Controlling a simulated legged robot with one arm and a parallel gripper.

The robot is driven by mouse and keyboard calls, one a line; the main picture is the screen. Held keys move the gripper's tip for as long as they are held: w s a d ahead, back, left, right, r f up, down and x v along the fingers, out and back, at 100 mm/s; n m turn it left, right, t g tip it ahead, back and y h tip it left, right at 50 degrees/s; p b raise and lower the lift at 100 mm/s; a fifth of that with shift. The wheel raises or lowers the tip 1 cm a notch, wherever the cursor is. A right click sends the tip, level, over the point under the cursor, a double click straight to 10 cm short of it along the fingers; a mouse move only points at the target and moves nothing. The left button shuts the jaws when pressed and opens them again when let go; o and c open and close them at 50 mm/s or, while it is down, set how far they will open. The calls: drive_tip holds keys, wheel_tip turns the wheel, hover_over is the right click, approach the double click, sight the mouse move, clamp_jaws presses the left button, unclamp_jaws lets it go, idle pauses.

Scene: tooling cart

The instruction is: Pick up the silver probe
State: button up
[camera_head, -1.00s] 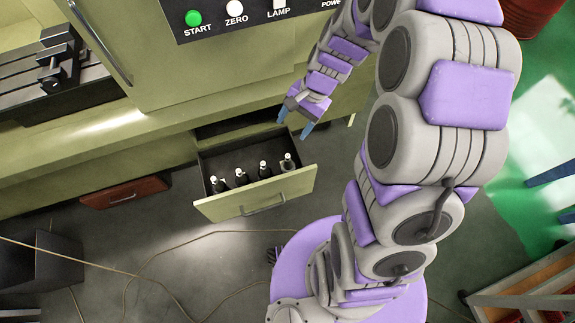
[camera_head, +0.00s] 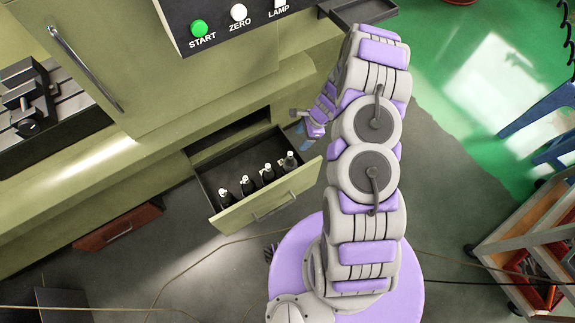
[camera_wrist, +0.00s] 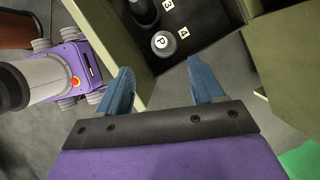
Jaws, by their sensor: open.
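The open drawer (camera_head: 265,212) holds several dark upright holders with light tops. The rightmost one, with a grey top, looks like the silver probe (camera_head: 290,160). In the wrist view a round silver-grey knob marked P (camera_wrist: 163,43), seemingly the probe's top, shows beside the number labels 3 and 4. My gripper (camera_head: 308,132) is at the drawer's right end, partly hidden by my arm. In the wrist view its blue fingers (camera_wrist: 160,70) are apart and empty. The knob lies beyond the fingertips, roughly between them in the picture; no contact shows.
The drawer's front wall (camera_wrist: 118,45) runs close by the left finger. The green cabinet (camera_head: 215,95) rises behind the drawer. A red-brown drawer front (camera_head: 118,228) is to the left. A cart (camera_head: 530,245) stands at the right. Cables lie on the floor.

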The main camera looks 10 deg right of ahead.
sight(291, 154)
drive_tip(key=b+x, duration=0.1)
drive_tip(key=x, duration=0.5)
drive_tip(key=b+x, duration=0.2)
drive_tip(key=x, duration=0.4)
drive_tip(key=shift+d+f, duration=0.15)
drive_tip(key=shift+d, duration=0.05)
drive_tip(key=shift+a+f, duration=0.25)
drive_tip(key=shift+a, duration=0.05)
drive_tip(key=shift+d+f, duration=0.15)
drive_tip(key=shift+f, duration=0.15)
wheel_tip(291, 154, down, 4)
drive_tip(key=shift+f+b, duration=0.1)
drive_tip(key=shift+b, duration=0.9)
drive_tip(key=shift+w+a+f, duration=0.1)
drive_tip(key=shift+a, duration=0.55)
drive_tip(key=shift+c, duration=0.8)
drive_tip(key=shift+d, duration=0.4)
drive_tip(key=c, duration=0.6)
drive_tip(key=shift+a, duration=0.25)
clamp_jaws()
drive_tip(key=shift+d, duration=0.1)
